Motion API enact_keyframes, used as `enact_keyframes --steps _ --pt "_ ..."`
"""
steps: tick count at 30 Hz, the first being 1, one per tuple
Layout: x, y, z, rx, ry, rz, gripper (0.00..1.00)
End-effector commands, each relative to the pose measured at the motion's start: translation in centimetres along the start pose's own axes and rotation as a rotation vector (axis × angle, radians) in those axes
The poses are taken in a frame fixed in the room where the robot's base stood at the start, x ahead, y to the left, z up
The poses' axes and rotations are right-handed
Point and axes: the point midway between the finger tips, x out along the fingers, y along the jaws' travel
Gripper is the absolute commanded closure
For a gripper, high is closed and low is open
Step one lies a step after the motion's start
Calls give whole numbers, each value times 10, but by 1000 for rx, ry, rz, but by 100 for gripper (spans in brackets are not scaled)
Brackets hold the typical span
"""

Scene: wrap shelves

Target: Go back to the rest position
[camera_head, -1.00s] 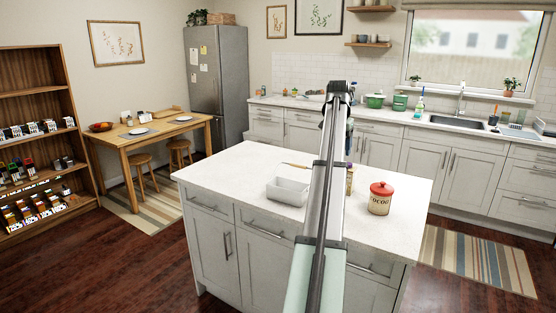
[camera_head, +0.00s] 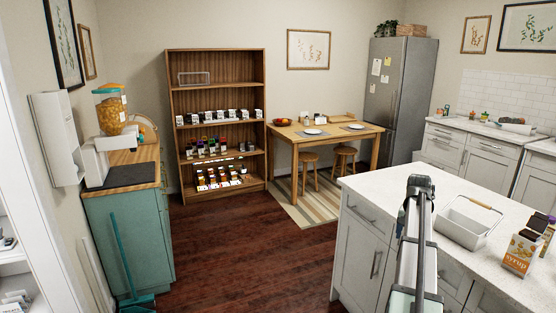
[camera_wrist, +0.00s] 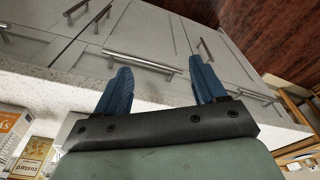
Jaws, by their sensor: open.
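My gripper (camera_wrist: 160,78) shows in the wrist view with its two blue fingers spread apart. Nothing is between them. It is over the edge of the white-topped island (camera_head: 372,186), with the island's grey drawer and door fronts beyond the fingers. In the head view my arm rises in front of the island, and the gripper's fingers are mostly hidden behind it.
On the island stand a white basket (camera_head: 466,224) and a syrup box (camera_head: 521,252) with other packets beside it. A wooden shelf (camera_head: 217,180) with goods, a dining table (camera_head: 325,139) and a teal cabinet (camera_head: 128,240) stand around open floor (camera_head: 265,255).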

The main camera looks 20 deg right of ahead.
Motion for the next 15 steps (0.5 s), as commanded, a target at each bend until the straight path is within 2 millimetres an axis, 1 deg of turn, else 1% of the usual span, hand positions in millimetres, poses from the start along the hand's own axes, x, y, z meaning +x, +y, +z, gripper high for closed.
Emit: enact_keyframes --steps 1,3,5,6,8,9,11,12,14,15 --pt "16 -24 20 -41 -8 -4 30" --pt "35 -53 40 -96 -14 -10 30" --pt "50 -77 59 -142 -19 -15 30" --pt "60 -93 72 -172 -22 -19 30" --pt "74 -115 93 -217 -28 -24 30" --pt "83 -129 107 -248 -30 -27 30" --pt "97 -149 130 -294 -36 -32 30" --pt "106 -162 144 -324 -38 -35 30" --pt "118 -180 168 -369 -44 -39 30" --pt "126 -191 184 -399 -47 -42 30"
